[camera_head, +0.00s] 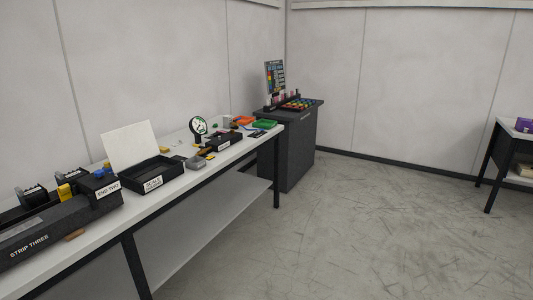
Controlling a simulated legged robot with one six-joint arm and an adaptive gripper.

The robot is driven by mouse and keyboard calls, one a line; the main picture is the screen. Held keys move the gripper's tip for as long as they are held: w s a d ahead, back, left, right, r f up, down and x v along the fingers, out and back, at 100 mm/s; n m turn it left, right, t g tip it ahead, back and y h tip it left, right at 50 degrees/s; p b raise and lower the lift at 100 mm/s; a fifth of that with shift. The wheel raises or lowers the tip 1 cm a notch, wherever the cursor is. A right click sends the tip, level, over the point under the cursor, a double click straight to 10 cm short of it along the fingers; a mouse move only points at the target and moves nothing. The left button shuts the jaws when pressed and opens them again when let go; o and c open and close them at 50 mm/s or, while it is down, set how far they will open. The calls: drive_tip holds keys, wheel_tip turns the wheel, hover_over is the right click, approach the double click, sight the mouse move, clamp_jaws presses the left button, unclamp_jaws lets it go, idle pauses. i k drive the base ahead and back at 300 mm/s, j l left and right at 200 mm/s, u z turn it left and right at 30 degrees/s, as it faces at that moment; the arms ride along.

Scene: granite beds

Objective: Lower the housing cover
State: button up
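A pale, flat panel (129,144) stands raised, leaning back, at the rear of an open black box (153,184). It looks like a lid, but I cannot tell for certain that it is the housing cover. The box has a white label on its front that seems to begin with "SCALE". It sits on a long white bench (197,183) along the left wall. My gripper is not in view.
A black "STRIP THREE" unit (60,230) and an "END TWO" block (100,188) stand left of the box. A round dial (198,126) and coloured trays (264,124) stand farther along. A dark cabinet (290,150) is beyond. The floor on the right is clear up to another table (508,150).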

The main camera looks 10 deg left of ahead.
sight(125, 148)
drive_tip(key=i+j+u, duration=0.15)
drive_tip(key=i+u, duration=0.3)
drive_tip(key=i, duration=0.4)
drive_tip(key=i+l+u, duration=0.2)
drive_tip(key=i+u, duration=0.25)
drive_tip(key=i, duration=0.4)
drive_tip(key=i+u, duration=0.4)
drive_tip(key=i, duration=0.15)
drive_tip(key=i+l+u, duration=0.15)
drive_tip(key=i+u, duration=0.3)
drive_tip(key=i+l+u, duration=0.4)
drive_tip(key=i, duration=0.2)
